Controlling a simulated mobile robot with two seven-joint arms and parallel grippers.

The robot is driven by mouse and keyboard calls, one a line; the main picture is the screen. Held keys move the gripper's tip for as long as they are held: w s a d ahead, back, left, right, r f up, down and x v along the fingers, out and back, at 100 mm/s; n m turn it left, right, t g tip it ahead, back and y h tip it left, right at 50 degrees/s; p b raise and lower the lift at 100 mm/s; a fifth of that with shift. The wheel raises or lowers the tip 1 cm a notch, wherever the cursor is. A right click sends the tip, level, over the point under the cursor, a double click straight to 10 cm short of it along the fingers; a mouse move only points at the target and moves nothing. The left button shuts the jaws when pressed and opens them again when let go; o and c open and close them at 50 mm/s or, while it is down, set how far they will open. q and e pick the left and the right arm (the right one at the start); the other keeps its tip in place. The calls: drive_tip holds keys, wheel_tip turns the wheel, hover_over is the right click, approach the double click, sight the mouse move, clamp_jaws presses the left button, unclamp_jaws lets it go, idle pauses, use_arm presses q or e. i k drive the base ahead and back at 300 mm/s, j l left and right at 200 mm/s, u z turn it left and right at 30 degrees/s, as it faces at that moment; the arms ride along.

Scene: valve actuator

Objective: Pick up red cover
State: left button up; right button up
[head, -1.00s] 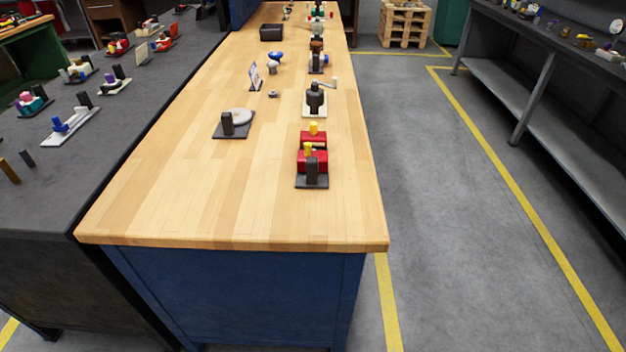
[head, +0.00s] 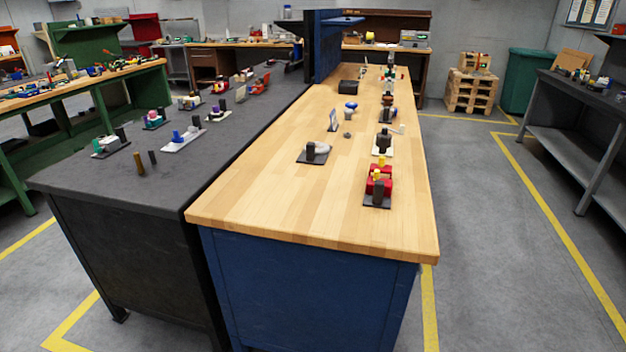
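The nearer red piece (head: 386,188) sits at a dark plate with an upright dark grey block (head: 378,194). The farther red piece (head: 385,170) is just behind it. I cannot tell which of them is the red cover. Neither of my grippers is in view.
Behind them a black part on a pale plate (head: 384,142) and several small parts line the bench. A dark plate with a grey disc (head: 318,152) lies left. A dark grey bench (head: 110,176) adjoins on the left.

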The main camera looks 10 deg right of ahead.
sight(378, 194)
drive_tip(key=u, duration=1.7)
drive_tip(key=k+l+u, duration=0.1)
drive_tip(key=l, duration=0.3)
drive_tip(key=k+l, duration=0.1)
drive_tip(key=l, duration=0.3)
drive_tip(key=k+l+u, duration=0.15)
drive_tip(key=l, duration=0.25)
drive_tip(key=k+l, duration=0.1)
drive_tip(key=l, duration=0.25)
drive_tip(key=k+l+u, duration=0.15)
drive_tip(key=l, duration=0.25)
drive_tip(key=k+l, duration=0.15)
drive_tip(key=l, duration=0.25)
drive_tip(key=k+l, duration=0.15)
drive_tip(key=l, duration=0.25)
drive_tip(key=k+l, duration=0.15)
drive_tip(key=l, duration=0.25)
drive_tip(key=k+l, duration=0.15)
drive_tip(key=l, duration=0.3)
drive_tip(key=k+l, duration=0.15)
drive_tip(key=l, duration=0.25)
drive_tip(key=k+l, duration=0.15)
drive_tip(key=l, duration=0.25)
drive_tip(key=k+l, duration=0.15)
drive_tip(key=l, duration=0.25)
